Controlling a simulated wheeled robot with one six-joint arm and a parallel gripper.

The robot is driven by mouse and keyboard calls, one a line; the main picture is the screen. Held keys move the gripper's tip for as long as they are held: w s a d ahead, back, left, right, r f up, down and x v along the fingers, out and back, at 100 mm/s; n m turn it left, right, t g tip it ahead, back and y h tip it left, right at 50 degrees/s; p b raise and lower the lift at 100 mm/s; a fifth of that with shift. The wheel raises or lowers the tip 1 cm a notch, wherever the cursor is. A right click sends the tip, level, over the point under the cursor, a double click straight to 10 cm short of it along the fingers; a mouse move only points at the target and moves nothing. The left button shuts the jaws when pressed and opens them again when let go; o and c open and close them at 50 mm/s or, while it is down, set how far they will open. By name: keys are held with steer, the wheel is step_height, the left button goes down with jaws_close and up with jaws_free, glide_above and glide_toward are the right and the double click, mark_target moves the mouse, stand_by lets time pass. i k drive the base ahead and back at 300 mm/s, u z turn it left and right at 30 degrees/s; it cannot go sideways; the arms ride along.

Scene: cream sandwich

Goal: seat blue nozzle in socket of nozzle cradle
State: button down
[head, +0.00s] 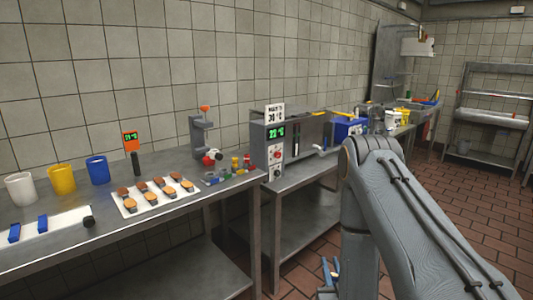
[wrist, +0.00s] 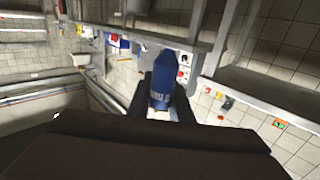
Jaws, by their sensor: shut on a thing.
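The blue nozzle (wrist: 161,82) is held between the dark fingers of my gripper (wrist: 163,98) in the wrist view, its tapered end pointing away from the camera. In the head view my gripper (head: 330,274) is low at the bottom edge, beside my arm and off the bench's front; a bit of blue shows there. The nozzle cradle (head: 228,176) appears to be the low grey rack with small coloured pieces near the bench's right end. My gripper is well apart from it. Its sockets are too small to make out.
A tray of cream sandwiches (head: 152,202) lies left of the cradle. A grey stand (head: 197,136) with a red knob is behind it, and a grey machine (head: 275,160) with a green display stands to the right. Cups line the far left. Tiled floor lies before the bench.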

mark_target(214, 154)
steer(key=z, duration=0.65)
steer(key=i, duration=1.15)
steer(key=u, duration=1.45)
